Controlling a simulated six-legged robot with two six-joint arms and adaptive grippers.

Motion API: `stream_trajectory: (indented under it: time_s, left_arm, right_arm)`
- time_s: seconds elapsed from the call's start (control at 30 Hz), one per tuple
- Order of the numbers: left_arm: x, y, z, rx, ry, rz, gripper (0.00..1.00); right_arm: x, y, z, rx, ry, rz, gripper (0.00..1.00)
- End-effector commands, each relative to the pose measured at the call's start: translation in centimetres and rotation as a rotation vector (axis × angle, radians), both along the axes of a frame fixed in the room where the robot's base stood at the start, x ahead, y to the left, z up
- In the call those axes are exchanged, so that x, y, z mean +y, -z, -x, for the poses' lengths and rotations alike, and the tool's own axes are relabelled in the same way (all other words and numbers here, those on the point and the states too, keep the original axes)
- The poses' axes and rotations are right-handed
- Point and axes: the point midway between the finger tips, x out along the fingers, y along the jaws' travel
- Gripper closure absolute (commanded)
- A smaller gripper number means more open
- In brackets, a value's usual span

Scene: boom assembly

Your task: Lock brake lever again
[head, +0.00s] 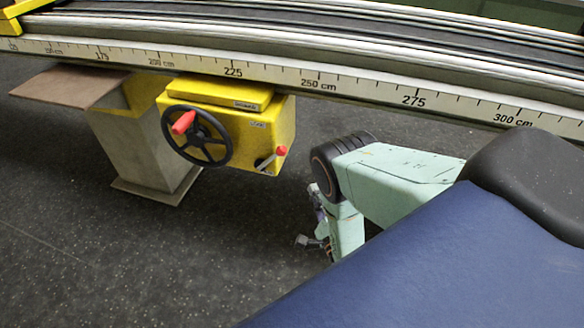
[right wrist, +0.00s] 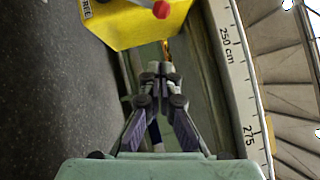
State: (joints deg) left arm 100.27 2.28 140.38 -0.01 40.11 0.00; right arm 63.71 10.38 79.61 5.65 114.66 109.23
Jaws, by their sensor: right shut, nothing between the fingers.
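The brake lever (head: 270,159) is a short stalk with a red knob at the lower right of the yellow box's front face. It tilts up to the right. Its red knob also shows at the top of the right wrist view (right wrist: 162,10), beyond my fingertips and apart from them. My right gripper (head: 302,241) hangs low in front of the rail, to the right of and below the lever in the head view. In the right wrist view my right gripper (right wrist: 154,72) is shut and empty. My left gripper is out of view.
The yellow box (head: 232,146) carries a black handwheel (head: 207,157) with a red handle (head: 183,122). A "FREE" label (right wrist: 86,9) shows on the box. The scaled rail (head: 340,88) runs above. A grey post (head: 135,150) stands left. Dark floor (head: 100,260) is clear.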

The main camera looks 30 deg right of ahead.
Motion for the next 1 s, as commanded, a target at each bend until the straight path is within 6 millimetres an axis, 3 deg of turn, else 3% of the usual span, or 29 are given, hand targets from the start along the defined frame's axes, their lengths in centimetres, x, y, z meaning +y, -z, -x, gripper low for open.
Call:
stream_trajectory:
  time_s: [0.27, 0.53, 0.6, 0.8, 1.0]
  left_arm:
    - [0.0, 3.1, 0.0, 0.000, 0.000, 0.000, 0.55]
    - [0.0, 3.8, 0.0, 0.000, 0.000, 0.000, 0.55]
    - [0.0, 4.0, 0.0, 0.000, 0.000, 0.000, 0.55]
    - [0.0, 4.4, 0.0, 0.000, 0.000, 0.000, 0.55]
    - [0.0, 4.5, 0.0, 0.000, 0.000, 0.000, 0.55]
  right_arm:
    - [-0.7, -0.4, -3.3, -0.005, 0.003, 0.000, 1.00]
    - [-1.8, -1.4, -8.1, -0.004, 0.003, 0.001, 1.00]
    - [-0.9, -1.7, -9.0, -0.002, 0.000, -0.002, 1.00]
    - [0.1, -2.3, -10.6, -0.001, 0.002, 0.000, 1.00]
    - [0.4, -2.5, -11.0, 0.001, 0.003, 0.000, 1.00]
